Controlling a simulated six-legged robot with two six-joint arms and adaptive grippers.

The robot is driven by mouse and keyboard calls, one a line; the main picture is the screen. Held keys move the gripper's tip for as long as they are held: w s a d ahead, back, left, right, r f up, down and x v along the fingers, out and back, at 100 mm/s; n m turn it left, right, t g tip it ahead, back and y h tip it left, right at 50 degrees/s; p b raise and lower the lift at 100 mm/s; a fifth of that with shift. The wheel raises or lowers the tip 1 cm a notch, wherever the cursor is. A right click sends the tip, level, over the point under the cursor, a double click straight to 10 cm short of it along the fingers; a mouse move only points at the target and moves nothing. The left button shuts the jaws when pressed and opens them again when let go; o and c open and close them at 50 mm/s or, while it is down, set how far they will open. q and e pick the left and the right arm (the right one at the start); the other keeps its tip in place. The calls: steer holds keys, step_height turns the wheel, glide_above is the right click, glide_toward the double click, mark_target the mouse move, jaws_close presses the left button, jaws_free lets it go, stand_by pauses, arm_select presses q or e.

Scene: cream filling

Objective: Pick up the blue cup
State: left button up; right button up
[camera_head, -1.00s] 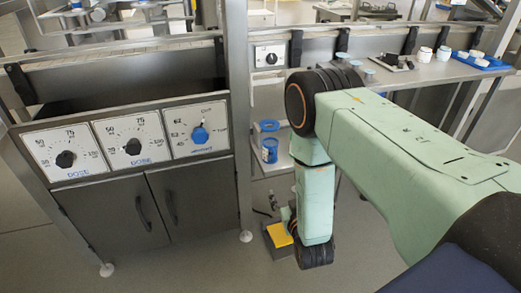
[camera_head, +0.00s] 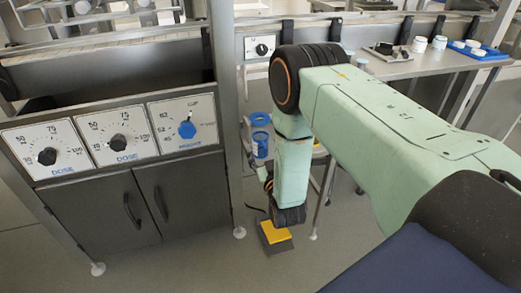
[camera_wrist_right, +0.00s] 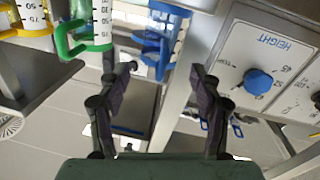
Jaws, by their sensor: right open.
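The blue cup (camera_head: 259,145), clear with blue rim, handle and base, stands on a low shelf right of the machine in the head view. In the right wrist view the blue cup (camera_wrist_right: 155,45) appears beyond and between the fingertips, apart from them. My right gripper (camera_wrist_right: 163,68) is open and empty. In the head view it (camera_head: 266,177) is small beside my forearm, just below the cup, and mostly hidden by my arm. My left gripper is in neither view.
A green-handled cup (camera_wrist_right: 92,30) and a yellow-handled cup (camera_wrist_right: 30,14) stand beside the blue cup in the wrist view. The machine's dial panel (camera_head: 118,135) is close on the left. A yellow pedal (camera_head: 276,236) lies on the floor below.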

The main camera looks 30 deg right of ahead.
steer(key=shift+x, duration=1)
jaws_close()
